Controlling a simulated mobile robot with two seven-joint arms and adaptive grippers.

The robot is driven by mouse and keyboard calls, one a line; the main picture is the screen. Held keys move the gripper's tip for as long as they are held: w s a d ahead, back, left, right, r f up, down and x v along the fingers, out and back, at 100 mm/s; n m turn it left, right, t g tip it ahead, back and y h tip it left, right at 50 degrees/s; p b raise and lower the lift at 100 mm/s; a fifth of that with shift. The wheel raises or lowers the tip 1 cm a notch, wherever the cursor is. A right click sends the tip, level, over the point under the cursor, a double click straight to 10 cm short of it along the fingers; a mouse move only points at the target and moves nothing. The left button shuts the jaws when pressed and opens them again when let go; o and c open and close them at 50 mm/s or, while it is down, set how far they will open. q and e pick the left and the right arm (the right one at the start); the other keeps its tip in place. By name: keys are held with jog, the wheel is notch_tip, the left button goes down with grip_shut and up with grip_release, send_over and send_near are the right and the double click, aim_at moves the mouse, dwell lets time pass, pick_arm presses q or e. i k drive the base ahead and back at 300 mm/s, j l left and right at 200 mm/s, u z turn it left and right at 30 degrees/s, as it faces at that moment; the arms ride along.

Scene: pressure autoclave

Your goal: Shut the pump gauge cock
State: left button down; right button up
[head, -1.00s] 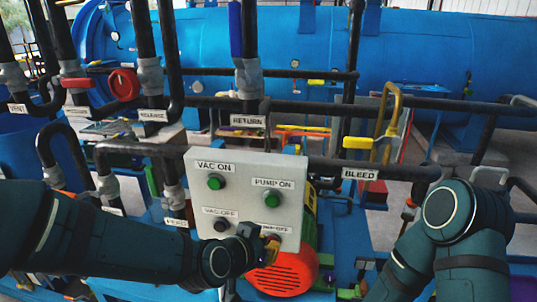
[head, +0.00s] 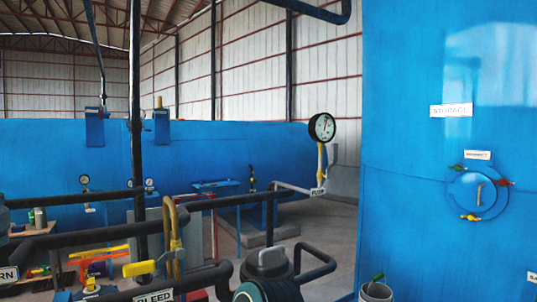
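The gauge cock (head: 320,162) shows as a yellow lever below the dial, lying roughly upright along the stem. Neither of my grippers is in view.
Black pipes (head: 75,235) cross the lower left, with a yellow bent handle (head: 172,235) near the BLEED label (head: 154,297). A large blue tank (head: 430,150) fills the right side. A long blue vessel (head: 225,145) lies behind the gauge. Grey floor (head: 335,240) shows between.

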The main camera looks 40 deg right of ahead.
aim_at(335, 147)
jog(key=k+l+z, duration=0.15)
jog(key=z, duration=0.3)
jog(key=k+l+z, duration=0.1)
jog(key=l+z, duration=0.6)
jog(key=z, duration=0.15)
